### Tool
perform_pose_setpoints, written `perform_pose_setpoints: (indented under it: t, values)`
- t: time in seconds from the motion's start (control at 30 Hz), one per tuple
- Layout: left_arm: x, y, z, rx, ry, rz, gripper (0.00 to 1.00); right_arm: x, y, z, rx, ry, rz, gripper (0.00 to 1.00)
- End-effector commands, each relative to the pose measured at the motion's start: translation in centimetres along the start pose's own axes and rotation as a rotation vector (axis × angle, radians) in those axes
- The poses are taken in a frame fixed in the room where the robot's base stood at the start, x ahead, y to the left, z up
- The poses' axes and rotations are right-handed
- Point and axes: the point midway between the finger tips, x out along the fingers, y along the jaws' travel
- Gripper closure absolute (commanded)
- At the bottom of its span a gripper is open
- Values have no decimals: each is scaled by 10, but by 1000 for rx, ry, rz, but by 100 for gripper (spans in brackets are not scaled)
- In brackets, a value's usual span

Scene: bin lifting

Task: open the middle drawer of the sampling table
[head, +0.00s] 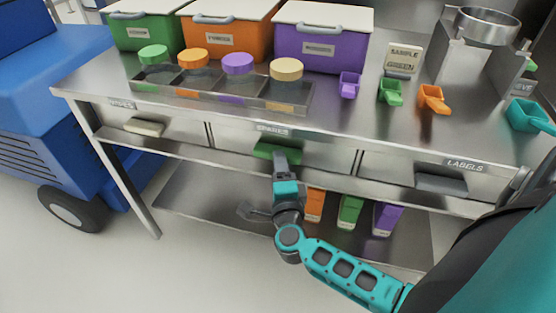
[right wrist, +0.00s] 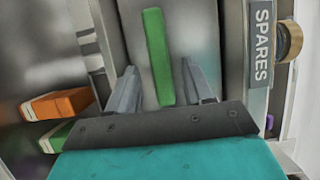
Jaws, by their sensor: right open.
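The sampling table (head: 345,128) has a row of three drawers. The middle drawer (head: 325,157) is labelled SPARES and looks flush with its neighbours. Its green handle (head: 268,148) shows under the label. In the head view my right gripper (head: 279,158) is at this handle, partly covering it. In the right wrist view the green handle (right wrist: 158,55) lies between the two spread fingers of my right gripper (right wrist: 160,78), with a gap on each side. The SPARES label (right wrist: 262,45) shows at the right there. My left gripper is out of view.
Left drawer (head: 165,123) and right drawer (head: 400,168) flank the middle one. Coloured boxes (head: 350,215) stand on the lower shelf (head: 205,200) near my right arm. Bins, a jar tray (head: 215,98) and scoops (head: 435,98) are on top. A blue cart (head: 60,110) stands left.

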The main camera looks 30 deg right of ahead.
Motion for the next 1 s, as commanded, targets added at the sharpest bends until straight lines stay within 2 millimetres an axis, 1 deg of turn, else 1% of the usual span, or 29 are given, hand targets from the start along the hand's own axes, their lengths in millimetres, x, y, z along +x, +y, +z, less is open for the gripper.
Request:
perform_pose_setpoints:
  t: [0.03,0.2,0.33,0.57,0.67,1.0]
  values:
    - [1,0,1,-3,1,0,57,9,0,0,1,1,-3,49]
    - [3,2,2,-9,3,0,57,27,0,0,-1,-1,-1,49]
    - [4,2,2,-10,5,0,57,32,0,0,-1,-1,0,49]
    - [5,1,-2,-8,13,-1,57,32,0,0,-1,-1,0,49]
    - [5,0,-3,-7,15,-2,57,32,0,0,-1,-1,0,57]
    - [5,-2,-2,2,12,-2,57,32,0,0,0,-1,0,89]
